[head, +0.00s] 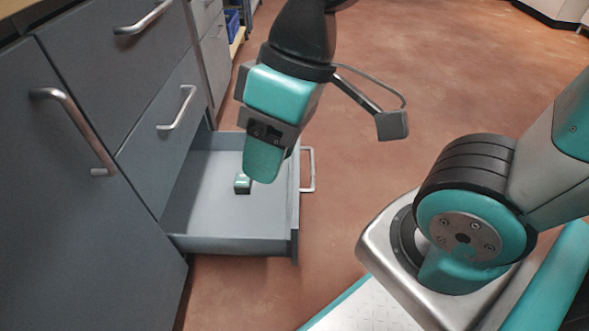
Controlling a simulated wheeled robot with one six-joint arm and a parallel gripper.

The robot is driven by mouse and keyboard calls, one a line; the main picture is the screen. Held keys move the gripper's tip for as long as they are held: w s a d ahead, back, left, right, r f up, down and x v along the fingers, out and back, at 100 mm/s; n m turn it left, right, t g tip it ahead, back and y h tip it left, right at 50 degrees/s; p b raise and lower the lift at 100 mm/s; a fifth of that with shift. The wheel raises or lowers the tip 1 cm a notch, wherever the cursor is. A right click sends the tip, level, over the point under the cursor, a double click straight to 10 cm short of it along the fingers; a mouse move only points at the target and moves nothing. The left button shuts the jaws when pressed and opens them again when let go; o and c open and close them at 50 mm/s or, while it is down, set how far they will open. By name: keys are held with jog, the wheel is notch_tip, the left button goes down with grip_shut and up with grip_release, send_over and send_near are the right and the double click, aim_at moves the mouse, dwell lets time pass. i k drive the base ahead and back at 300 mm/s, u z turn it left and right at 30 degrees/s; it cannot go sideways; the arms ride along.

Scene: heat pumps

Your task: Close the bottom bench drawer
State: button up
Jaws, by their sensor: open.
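The bottom bench drawer (225,243) is pulled well out from the grey bench and extends to the right, low above the floor. Its metal bar handle (311,170) is on the front panel, at the drawer's right side in the picture. My gripper (264,174) hangs down and overlaps the drawer's interior and upper right part in the head view. It is open, with nothing seen between its fingers. I cannot tell its height above the drawer or whether it touches it. My gripper hides part of the drawer's front panel.
Shut bench drawers (165,120) and a cabinet door (70,170) with protruding handles stand at left. A blue bin (232,23) sits farther back.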

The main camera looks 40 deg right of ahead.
aim_at(202, 212)
jog(key=u, duration=1.25)
jog(key=k, duration=0.55)
jog(key=z, duration=1.5)
